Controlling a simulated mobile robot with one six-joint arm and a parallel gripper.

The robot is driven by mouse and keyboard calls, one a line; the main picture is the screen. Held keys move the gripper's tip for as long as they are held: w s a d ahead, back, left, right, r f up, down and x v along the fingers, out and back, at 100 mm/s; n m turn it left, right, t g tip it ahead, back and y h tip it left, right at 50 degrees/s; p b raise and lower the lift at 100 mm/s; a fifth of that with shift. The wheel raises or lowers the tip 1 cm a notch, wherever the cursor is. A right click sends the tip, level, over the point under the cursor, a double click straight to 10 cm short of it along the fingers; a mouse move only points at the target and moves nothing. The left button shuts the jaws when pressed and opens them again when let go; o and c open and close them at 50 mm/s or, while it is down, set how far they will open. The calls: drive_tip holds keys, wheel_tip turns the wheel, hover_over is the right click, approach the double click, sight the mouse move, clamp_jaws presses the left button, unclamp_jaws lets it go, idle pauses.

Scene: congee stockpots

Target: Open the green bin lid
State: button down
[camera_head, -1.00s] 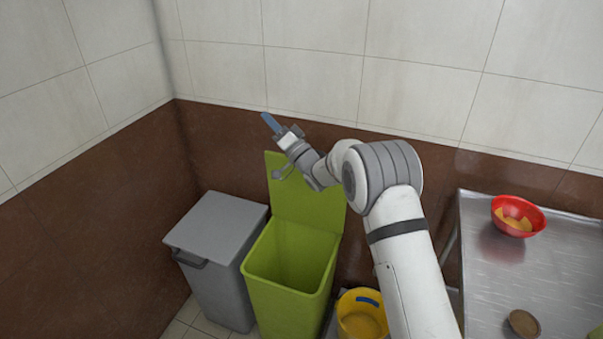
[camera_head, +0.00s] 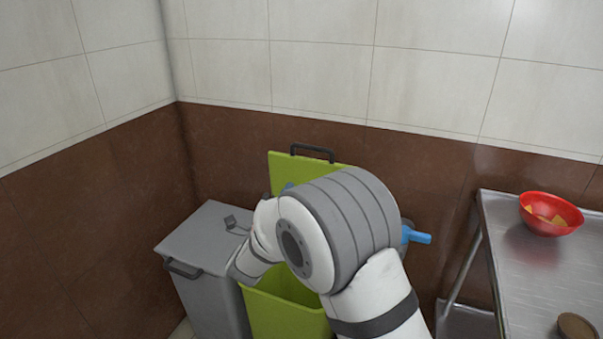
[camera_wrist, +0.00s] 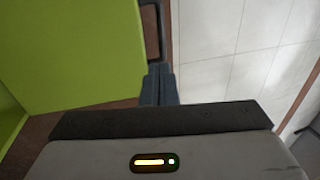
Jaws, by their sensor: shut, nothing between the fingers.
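The green bin (camera_head: 262,315) stands open, partly behind my arm. Its green lid (camera_head: 284,168) stands upright at the back against the brown wall, with a dark handle (camera_head: 312,152) on its top edge. The lid fills the left of the wrist view (camera_wrist: 70,50), with the dark handle near the top (camera_wrist: 153,22). My gripper (camera_wrist: 160,84) is shut and empty, beside the lid's edge close to the handle. I cannot tell whether it touches the handle. In the head view, my arm hides most of the gripper and the bin's mouth.
A grey bin (camera_head: 205,245) with a closed lid stands just left of the green bin. A metal table (camera_head: 510,270) is on the right, carrying a red bowl (camera_head: 550,215) and a small brown bowl (camera_head: 575,328). Brown and white tiled walls close off the back and left.

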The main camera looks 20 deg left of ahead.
sight(311, 150)
drive_tip(key=x, duration=1.3)
drive_tip(key=shift+w+r, duration=0.1)
drive_tip(key=shift+w, duration=0.3)
drive_tip(key=w+p, duration=0.1)
drive_tip(key=w+g+p, duration=0.1)
drive_tip(key=w, duration=0.1)
drive_tip(key=shift+w+d+r, duration=0.15)
drive_tip(key=shift+w+r, duration=0.05)
drive_tip(key=shift+r, duration=0.2)
drive_tip(key=shift+w+g, duration=0.3)
drive_tip(key=shift+w, duration=0.15)
drive_tip(key=shift+f, duration=0.1)
